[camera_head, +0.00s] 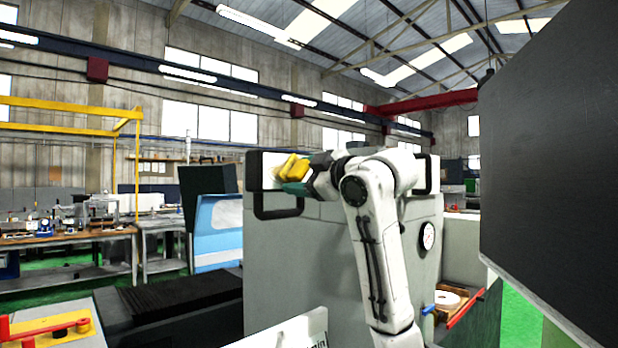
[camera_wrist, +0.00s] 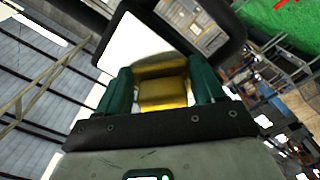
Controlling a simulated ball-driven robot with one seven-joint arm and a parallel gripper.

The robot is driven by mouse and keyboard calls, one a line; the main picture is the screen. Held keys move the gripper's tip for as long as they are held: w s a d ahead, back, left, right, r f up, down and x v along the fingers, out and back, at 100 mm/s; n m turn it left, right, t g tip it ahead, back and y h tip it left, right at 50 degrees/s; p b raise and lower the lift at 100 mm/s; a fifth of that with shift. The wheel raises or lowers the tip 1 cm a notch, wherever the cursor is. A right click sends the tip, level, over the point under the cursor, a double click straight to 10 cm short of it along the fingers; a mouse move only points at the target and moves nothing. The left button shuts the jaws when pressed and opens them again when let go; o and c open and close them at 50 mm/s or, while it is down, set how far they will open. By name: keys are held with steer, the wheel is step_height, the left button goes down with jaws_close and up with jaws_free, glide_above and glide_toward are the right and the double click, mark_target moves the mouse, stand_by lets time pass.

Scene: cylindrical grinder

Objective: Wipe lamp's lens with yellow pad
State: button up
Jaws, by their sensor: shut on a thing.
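The lamp is a black-framed box on the grey machine, with a pale lens (camera_head: 268,163) facing out. In the wrist view, the lens (camera_wrist: 138,48) is a bright white panel inside a black frame. My gripper (camera_head: 297,181) has green fingers and is shut on the yellow pad (camera_head: 292,165). In the wrist view, the pad (camera_wrist: 163,95) sits between the two fingers, in front of the lens's lower part. A yellow patch, apparently a reflection, shows on the lens beyond it. The pad is at or very close to the lens; I cannot tell whether it touches. The pad and gripper hide part of the lens.
A large dark panel (camera_head: 550,150) hangs close at the right. A black bracket (camera_head: 277,212) juts below the lamp. The grey machine housing (camera_head: 305,255) carries a round dial (camera_head: 427,236). Workbenches (camera_head: 75,238) stand farther off at left.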

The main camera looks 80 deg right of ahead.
mark_target(270, 174)
steer(key=shift+w+a, duration=0.55)
steer(key=shift+a, duration=0.3)
steer(key=shift+w+a, duration=0.5)
steer(key=shift+a, duration=0.3)
steer(key=shift+w+a, duration=0.55)
steer(key=shift+a, duration=0.3)
steer(key=shift+a+r, duration=0.15)
steer(key=shift+r, duration=0.05)
steer(key=shift+s+d+p, duration=0.2)
steer(key=shift+s+d, duration=0.4)
steer(key=shift+d, duration=0.3)
steer(key=shift+s+d+p, duration=0.2)
steer(key=shift+s+d, duration=0.35)
steer(key=shift+d, duration=0.3)
steer(key=s+d+p, duration=0.1)
steer(key=s+d, duration=0.3)
steer(key=d, duration=0.2)
steer(key=shift+d, duration=0.4)
steer(key=shift+w+a+f, duration=0.1)
steer(key=shift+w+a, duration=0.75)
steer(key=shift+a, duration=0.3)
steer(key=shift+w+a, duration=0.7)
steer(key=shift+a, duration=0.35)
steer(key=shift+w+a, duration=0.55)
steer(key=shift+a, duration=0.45)
steer(key=shift+w+a, duration=0.5)
steer(key=shift+a, duration=0.5)
steer(key=shift+w+a, duration=0.55)
steer(key=shift+a, duration=0.45)
